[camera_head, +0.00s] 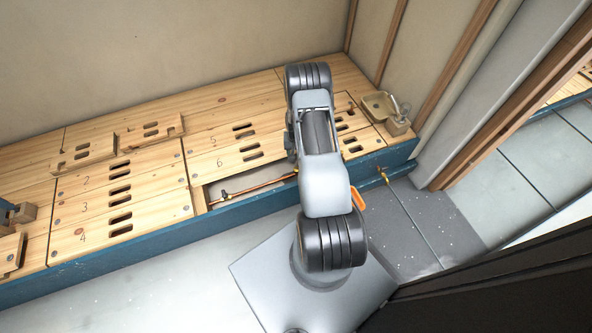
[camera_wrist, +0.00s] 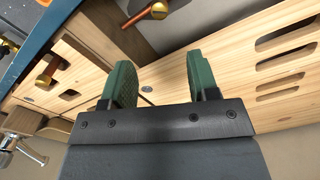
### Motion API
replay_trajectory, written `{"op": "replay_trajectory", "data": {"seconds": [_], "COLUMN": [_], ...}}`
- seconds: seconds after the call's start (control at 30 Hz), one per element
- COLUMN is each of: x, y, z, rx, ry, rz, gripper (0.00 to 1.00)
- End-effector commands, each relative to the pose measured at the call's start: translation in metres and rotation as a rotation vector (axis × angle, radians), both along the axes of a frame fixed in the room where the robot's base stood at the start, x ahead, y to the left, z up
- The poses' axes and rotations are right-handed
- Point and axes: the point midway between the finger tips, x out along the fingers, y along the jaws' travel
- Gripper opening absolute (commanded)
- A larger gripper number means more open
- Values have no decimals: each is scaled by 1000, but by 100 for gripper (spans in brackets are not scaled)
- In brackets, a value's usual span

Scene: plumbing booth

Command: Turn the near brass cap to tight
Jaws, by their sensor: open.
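In the wrist view my gripper (camera_wrist: 158,72) is open, with two green fingers apart and nothing between them. A brass cap (camera_wrist: 158,11) on a copper pipe (camera_wrist: 137,18) shows at the top edge, beyond the fingertips and apart from them. A second brass cap (camera_wrist: 44,80) stands at the left, clear of the left finger. I cannot tell for sure which cap is the near one. In the head view a copper pipe (camera_head: 258,188) with a brass fitting (camera_head: 224,196) lies in the open floor bay. My arm hides the gripper there.
Slotted wooden boards (camera_head: 119,187) cover the platform, which has a blue front edge (camera_head: 150,251). Loose boards (camera_head: 84,155) lie on top at left. A small basin with a tap (camera_head: 379,105) stands at right. An orange part (camera_head: 358,198) shows beside my arm.

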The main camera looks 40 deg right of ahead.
Motion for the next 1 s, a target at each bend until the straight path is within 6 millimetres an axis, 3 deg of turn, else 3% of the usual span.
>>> {"op": "replay_trajectory", "data": {"seconds": [0.4,0.6,1.0], "x": [-1,-1,-1], "y": [0,0,0], "z": [-81,-111,-134], "rx": [1,1,1], "ry": [3,3,1], "rz": [-1,-1,-1], "gripper": [55,55,55]}}
